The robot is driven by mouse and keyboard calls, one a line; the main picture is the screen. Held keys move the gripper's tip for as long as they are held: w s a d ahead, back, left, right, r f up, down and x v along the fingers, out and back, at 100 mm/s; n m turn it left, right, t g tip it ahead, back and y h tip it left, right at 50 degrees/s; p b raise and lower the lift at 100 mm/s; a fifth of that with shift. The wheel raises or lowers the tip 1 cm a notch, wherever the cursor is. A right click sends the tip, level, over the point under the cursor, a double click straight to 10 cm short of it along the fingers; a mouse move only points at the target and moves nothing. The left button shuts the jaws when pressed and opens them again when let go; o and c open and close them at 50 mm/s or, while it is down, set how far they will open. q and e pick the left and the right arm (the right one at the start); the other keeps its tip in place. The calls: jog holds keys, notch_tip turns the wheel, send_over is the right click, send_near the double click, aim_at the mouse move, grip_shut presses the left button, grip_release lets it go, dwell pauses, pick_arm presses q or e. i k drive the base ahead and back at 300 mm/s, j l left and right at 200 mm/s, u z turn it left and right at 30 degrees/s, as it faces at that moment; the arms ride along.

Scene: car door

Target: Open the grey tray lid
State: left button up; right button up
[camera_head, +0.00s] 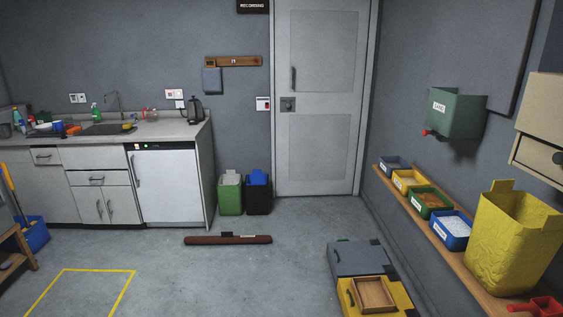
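A grey flat box with a lid-like top (360,258) is on the floor at the lower right, right behind a yellow box (400,293). A small wooden tray (373,293) rests on the yellow box. A small grey-blue bin (393,163) also sits at the far end of the wall shelf. I cannot tell for certain which of the grey things bears the lid named. Neither of my grippers is in view.
The wooden shelf (413,212) along the right wall holds several coloured bins and a large yellow container (510,240). A brown bar (228,240) lies on the floor before two bins. The floor left of the grey box is clear, with a yellow outline (80,270) farther left.

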aim_at(360, 258)
jog(key=i, duration=1.7)
jog(key=i+j+z, duration=0.1)
jog(key=i+z, duration=0.3)
jog(key=i, duration=0.15)
jog(key=i+j+z, duration=0.4)
jog(key=i, duration=0.15)
jog(key=i+j+z, duration=0.35)
jog(key=i+l, duration=0.05)
jog(key=i, duration=0.1)
